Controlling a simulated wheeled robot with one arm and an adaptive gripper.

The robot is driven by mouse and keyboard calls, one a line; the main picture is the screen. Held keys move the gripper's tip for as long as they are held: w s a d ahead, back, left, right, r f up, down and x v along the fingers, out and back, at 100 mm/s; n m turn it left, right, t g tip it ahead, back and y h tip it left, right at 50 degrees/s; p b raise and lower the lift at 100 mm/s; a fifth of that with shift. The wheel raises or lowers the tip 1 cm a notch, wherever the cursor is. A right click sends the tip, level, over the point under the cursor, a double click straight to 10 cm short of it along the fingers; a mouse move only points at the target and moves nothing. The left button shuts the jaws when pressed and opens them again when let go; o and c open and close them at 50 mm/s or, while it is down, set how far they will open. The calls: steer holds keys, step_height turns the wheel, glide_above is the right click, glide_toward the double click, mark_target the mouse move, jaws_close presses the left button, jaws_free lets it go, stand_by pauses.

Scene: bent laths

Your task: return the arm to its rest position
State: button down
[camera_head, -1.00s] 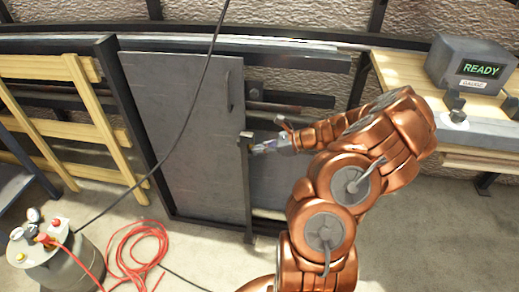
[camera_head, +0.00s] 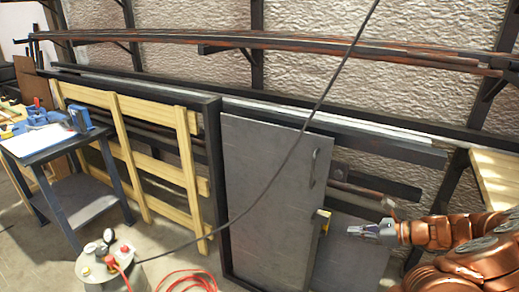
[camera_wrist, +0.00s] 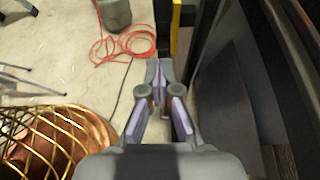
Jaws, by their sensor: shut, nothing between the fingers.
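My copper-coloured arm (camera_head: 450,235) reaches in from the lower right in the head view. My gripper (camera_head: 352,230) points left, just right of the grey sliding door (camera_head: 265,195) and apart from its yellow-tipped latch (camera_head: 323,217). In the wrist view my gripper (camera_wrist: 158,80) has its fingertips together, with nothing held between them. Much of my arm is cut off by the frame's edge.
A wooden slatted gate (camera_head: 150,150) stands left of the door. A grey tank (camera_head: 108,268) and a red hose (camera_head: 187,281) lie on the floor. A wooden bench (camera_head: 495,170) is at right.

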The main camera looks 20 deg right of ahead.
steer(key=a+r+n+g+y, duration=0.1)
steer(key=a+r+n+g, duration=0.2)
steer(key=a, duration=0.4)
steer(key=a+r+n+g, duration=0.2)
steer(key=a+n, duration=0.2)
steer(key=a, duration=0.3)
steer(key=s+a+r+n+g+h, duration=0.2)
steer(key=s+a+n+g+h, duration=0.15)
steer(key=s+a+n, duration=0.45)
steer(key=s+a+r+n+g+h, duration=0.2)
steer(key=s+a+n+g, duration=0.2)
steer(key=s+a+n, duration=0.4)
steer(key=s+d+n+h, duration=0.1)
steer(key=s+n+h, duration=0.3)
steer(key=s, duration=0.6)
step_height(320, 180, up, 19)
steer(key=t+p, duration=0.1)
steer(key=p, duration=1.7)
steer(key=shift+d+r, duration=0.2)
steer(key=shift+d, duration=0.2)
